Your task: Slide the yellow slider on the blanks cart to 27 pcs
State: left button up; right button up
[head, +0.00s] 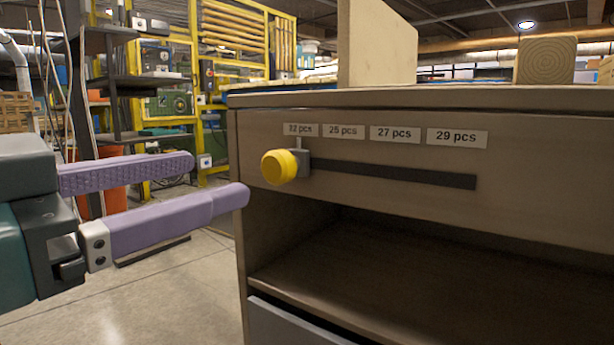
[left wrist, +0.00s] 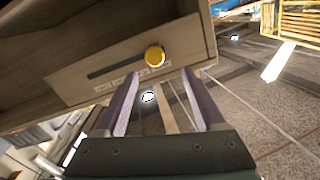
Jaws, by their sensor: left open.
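The yellow slider (head: 285,166) has a round yellow knob on a grey block. It sits at the left end of a dark horizontal slot (head: 400,174) on the front of the wooden blanks cart (head: 520,150), under the leftmost label (head: 300,130), which seems to read 22 pcs. The 27 pcs label (head: 394,134) is further right along the slot. My left gripper (head: 220,178) has purple fingers, open and empty, to the left of the knob and apart from it. In the left wrist view the knob (left wrist: 155,56) lies beyond and between the fingertips. My right gripper is not in view.
Labels for 25 pcs (head: 343,131) and 29 pcs (head: 457,137) flank the 27 pcs label. Below the slot is an open shelf (head: 420,275). An upright wooden board (head: 377,45) stands on the cart top. The space before the slot looks clear.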

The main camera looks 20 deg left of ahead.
aim_at(273, 169)
pick_arm(q)
jog(key=b+x, duration=0.3)
jog(key=x, duration=0.1)
jog(key=d+b+x, duration=0.1)
jog(key=b+x, duration=0.1)
jog(key=x, duration=0.2)
jog(key=shift+f+b, duration=0.2)
jog(key=shift+b, duration=0.2)
jog(key=shift+x, duration=0.8)
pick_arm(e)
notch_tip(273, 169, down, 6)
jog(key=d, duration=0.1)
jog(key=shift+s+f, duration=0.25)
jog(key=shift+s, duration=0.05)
pick_arm(q)
grip_shut()
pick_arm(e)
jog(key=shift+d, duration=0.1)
